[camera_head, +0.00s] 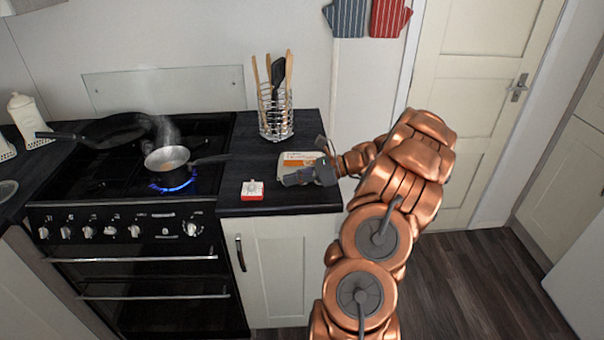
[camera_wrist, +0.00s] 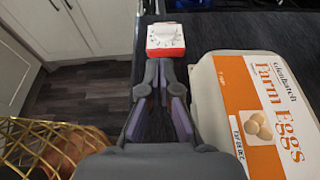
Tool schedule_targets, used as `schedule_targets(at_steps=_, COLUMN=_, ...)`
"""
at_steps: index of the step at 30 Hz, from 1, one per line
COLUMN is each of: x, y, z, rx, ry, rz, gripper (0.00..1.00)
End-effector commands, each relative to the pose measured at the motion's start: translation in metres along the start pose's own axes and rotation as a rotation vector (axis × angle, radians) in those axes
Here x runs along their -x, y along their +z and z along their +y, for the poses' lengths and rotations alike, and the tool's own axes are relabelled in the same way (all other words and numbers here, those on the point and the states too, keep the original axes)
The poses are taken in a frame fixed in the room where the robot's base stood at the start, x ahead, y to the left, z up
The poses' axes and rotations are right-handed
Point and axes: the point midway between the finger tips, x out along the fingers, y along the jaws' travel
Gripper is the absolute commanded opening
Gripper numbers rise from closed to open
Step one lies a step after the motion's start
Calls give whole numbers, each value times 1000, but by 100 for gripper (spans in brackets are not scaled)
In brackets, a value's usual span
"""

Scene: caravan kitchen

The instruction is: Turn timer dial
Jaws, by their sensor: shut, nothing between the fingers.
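The timer (camera_head: 252,190) is a small red and white box on the black countertop, near its front edge and right of the stove. In the wrist view the timer (camera_wrist: 165,40) shows a white dial face with dark marks above a red base. My gripper (camera_head: 286,181) is over the counter to the right of the timer in the head view. In the wrist view my gripper's fingertips (camera_wrist: 165,66) are together and point at the timer, just short of its red base or close against it; I cannot tell whether they touch. Nothing is held.
An egg carton (camera_wrist: 240,90) lies right beside my gripper; it also shows in the head view (camera_head: 298,158). A utensil rack (camera_head: 275,112) stands behind it. A small pan (camera_head: 168,158) steams over a lit blue flame on the stove (camera_head: 60,180). A gold wire basket (camera_wrist: 35,140) is at lower left.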

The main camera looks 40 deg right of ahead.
Motion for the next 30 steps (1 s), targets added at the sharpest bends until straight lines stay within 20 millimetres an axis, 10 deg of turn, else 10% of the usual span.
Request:
schedule_targets(at_steps=15, x=-74, y=12, z=0, rx=-1, ry=0, rz=-1, gripper=0)
schedule_targets(at_steps=30, x=-82, y=12, z=0, rx=0, ry=0, rz=-1, gripper=0)
